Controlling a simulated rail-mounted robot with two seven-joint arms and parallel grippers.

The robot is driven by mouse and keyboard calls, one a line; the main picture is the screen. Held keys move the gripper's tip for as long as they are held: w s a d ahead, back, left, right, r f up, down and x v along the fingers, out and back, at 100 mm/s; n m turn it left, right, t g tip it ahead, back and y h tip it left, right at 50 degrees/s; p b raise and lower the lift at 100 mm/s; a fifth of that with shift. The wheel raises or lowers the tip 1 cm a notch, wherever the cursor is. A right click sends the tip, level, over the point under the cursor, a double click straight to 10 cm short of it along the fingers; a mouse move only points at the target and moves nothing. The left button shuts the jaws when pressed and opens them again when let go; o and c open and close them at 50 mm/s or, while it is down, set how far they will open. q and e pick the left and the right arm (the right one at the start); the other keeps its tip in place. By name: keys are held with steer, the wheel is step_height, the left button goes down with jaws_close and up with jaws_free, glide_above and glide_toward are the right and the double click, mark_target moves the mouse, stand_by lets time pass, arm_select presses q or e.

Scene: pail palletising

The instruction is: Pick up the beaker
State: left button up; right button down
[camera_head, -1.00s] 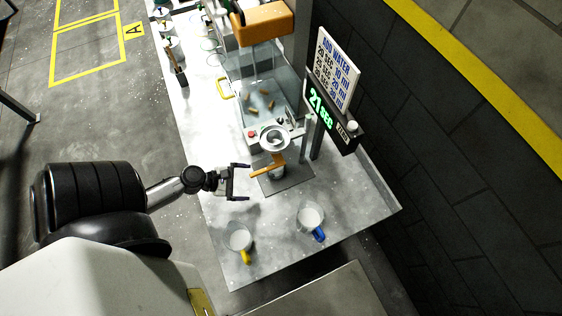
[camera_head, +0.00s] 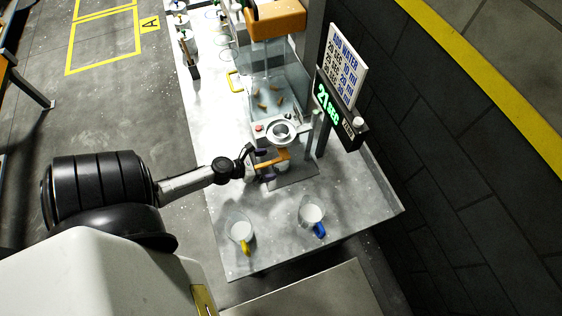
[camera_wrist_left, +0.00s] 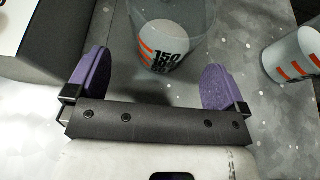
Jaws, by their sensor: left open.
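A clear beaker with red and dark markings (camera_wrist_left: 168,45) stands between and just beyond my left gripper's purple fingers (camera_wrist_left: 155,76) in the left wrist view. The fingers are open, one on each side, with gaps to the glass. In the head view my left gripper (camera_head: 263,164) is at the orange-handled beaker below the funnel; its orange handle (camera_head: 272,160) shows, and much of its body is hidden. Two other beakers stand on the table, one with a yellow handle (camera_head: 240,231) and one with a blue handle (camera_head: 312,215). My right gripper is not in view.
The dispenser (camera_head: 265,98) with its funnel (camera_head: 281,131) rises close behind the gripper. A timer display (camera_head: 338,112) and water sign (camera_head: 343,62) stand to its right. The grey table (camera_head: 275,250) has free room at the front. A second beaker (camera_wrist_left: 298,52) is at the wrist view's right.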

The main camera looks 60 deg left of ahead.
arm_select(q)
steer(key=shift+d+x, duration=0.15)
steer(key=shift+x, duration=1.2)
steer(key=shift+d+x, duration=0.15)
steer(key=shift+x, duration=1.15)
steer(key=shift+s, duration=0.1)
steer(key=shift+c, duration=0.3)
steer(key=c, duration=1.1)
